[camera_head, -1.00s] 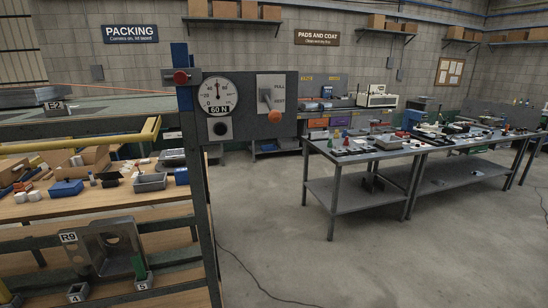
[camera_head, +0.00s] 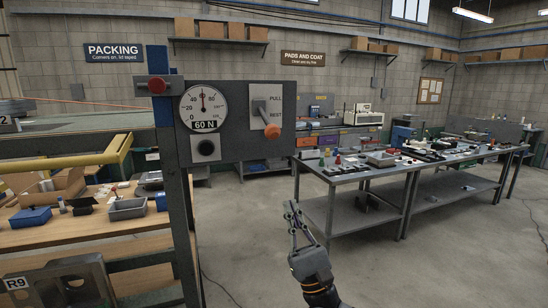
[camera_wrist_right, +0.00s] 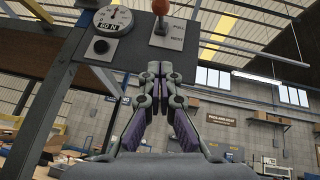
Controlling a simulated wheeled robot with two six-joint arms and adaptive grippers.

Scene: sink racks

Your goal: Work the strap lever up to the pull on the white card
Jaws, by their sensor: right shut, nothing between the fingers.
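The strap lever (camera_head: 266,116) with an orange knob (camera_head: 272,131) is on a light plate marked PULL above and REST below. Its knob hangs low, near the REST word. A round dial (camera_head: 203,103) is left of it, its needle nearly straight up. In the right wrist view the shut fingertips (camera_wrist_right: 160,70) are below the knob (camera_wrist_right: 160,7). My left gripper is not in view.
The panel (camera_head: 240,91) is mounted on a dark post (camera_head: 174,190) with a red button (camera_head: 157,85). A yellow rail (camera_head: 70,160) is left of the post. A grey table (camera_head: 345,177) with small items stands behind my right gripper. Open floor lies between.

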